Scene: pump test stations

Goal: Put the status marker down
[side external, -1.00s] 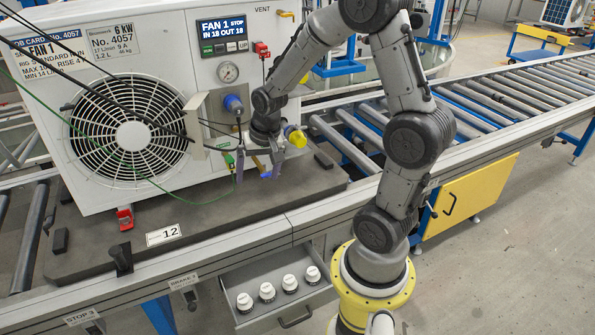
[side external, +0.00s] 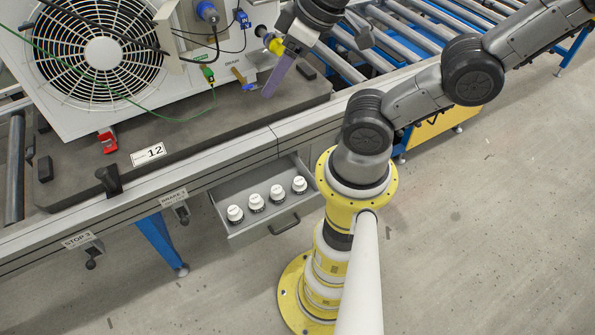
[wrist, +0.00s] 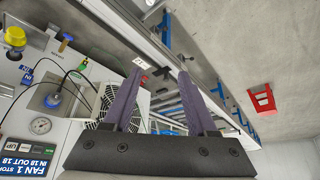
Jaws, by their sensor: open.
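My gripper (side external: 319,68) is open at the front of the white fan unit (side external: 180,70), near its yellow knob (side external: 275,45). In the wrist view its two purple fingers (wrist: 160,74) stand apart with nothing seen between them. I cannot tell which object is the status marker, and none shows in the jaws. Several white-topped round pieces with dark bases (side external: 256,202) stand in a row in an open drawer (side external: 243,228), below and left of my gripper. The unit's display (wrist: 28,160) shows in the wrist view.
The fan unit stands on a dark pallet (side external: 200,135) bearing a "12" label (side external: 148,155). Blue plug (side external: 207,12), cables and a green hose hang from its front. Rollers (side external: 350,60) run behind. A red frame (wrist: 262,100) stands on the floor. Floor at right is clear.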

